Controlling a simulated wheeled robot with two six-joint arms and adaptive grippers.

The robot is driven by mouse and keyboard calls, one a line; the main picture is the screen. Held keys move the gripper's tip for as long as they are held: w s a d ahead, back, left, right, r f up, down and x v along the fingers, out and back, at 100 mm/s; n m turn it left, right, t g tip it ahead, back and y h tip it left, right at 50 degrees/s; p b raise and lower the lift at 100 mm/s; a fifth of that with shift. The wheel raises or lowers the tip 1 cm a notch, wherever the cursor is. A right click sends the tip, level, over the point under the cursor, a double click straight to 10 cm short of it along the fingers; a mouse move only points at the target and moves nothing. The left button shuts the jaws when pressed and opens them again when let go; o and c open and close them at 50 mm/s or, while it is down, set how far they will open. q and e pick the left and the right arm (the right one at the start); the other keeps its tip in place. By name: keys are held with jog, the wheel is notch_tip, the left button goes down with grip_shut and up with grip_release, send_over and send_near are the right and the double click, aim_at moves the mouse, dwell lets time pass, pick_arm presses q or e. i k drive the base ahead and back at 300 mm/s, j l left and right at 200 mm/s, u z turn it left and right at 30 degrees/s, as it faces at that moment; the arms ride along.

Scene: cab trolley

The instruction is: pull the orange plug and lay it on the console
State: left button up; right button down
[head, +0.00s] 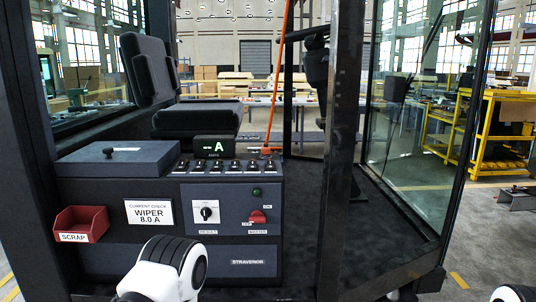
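A small orange piece (266,150), which looks like the plug, is at the back right of the console top (262,168). A thin orange line (278,80) rises from beside it to the top of the picture. Whether the piece sits in a socket is too small to tell. The console is a dark box with a row of switches along its top and a lit display (215,147) reading A. White and black parts of my arms show at the bottom edge, but neither gripper is in view.
A closed dark lid (125,158) with a knob covers the console's left. A red scrap bin (80,223) hangs on the front left. The front has a dial (207,212) and a red master switch (257,216). A dark cab post (340,150) stands right of the console; a seat (197,118) is behind.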

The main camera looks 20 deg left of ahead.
aim_at(266, 150)
jog(key=i+j+z, duration=0.35)
jog(key=j, duration=0.4)
jog(key=i+j+z, duration=0.15)
jog(key=i+j, duration=0.15)
jog(key=j, duration=0.15)
